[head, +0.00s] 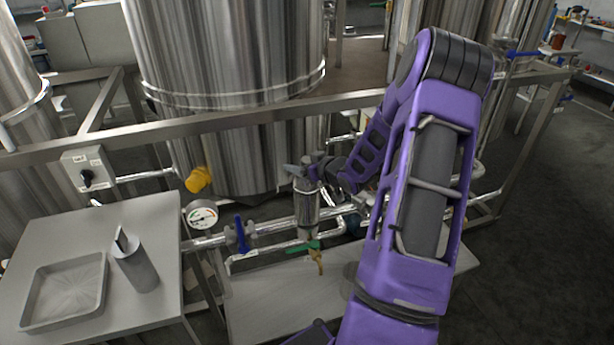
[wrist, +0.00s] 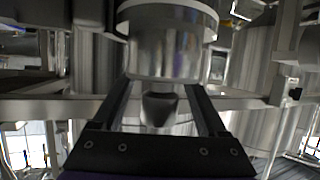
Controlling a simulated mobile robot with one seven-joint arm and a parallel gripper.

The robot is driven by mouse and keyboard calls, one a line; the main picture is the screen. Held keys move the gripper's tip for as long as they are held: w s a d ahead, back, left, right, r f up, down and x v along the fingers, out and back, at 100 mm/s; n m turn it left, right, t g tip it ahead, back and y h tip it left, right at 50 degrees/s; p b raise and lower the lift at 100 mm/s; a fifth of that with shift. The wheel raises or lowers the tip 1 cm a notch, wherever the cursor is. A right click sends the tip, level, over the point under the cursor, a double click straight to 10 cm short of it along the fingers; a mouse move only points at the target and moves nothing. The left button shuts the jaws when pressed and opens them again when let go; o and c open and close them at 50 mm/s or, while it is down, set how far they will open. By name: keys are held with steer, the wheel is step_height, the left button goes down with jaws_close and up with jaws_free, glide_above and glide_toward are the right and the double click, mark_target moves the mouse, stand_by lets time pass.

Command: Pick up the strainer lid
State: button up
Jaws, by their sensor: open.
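The strainer (head: 306,212) is a small upright metal cylinder on the pipework in front of the large tank. Its lid (head: 304,187) is at the top, partly hidden by my gripper (head: 306,171). In the wrist view the lid (wrist: 165,55) is a shiny round metal cap with a dark knob (wrist: 160,108). My gripper (wrist: 162,92) is open there, with one finger on each side of the knob and visible gaps between. The lid appears seated on the strainer.
A steel table (head: 165,230) at left holds a shallow square tray (head: 63,292) and a metal cup-like container (head: 138,268). A gauge (head: 202,215), a blue-handled valve (head: 241,234) and a green-handled valve (head: 300,247) sit near the strainer. A frame rail (head: 230,117) crosses behind.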

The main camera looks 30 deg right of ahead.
jaws_close()
stand_by(0.5)
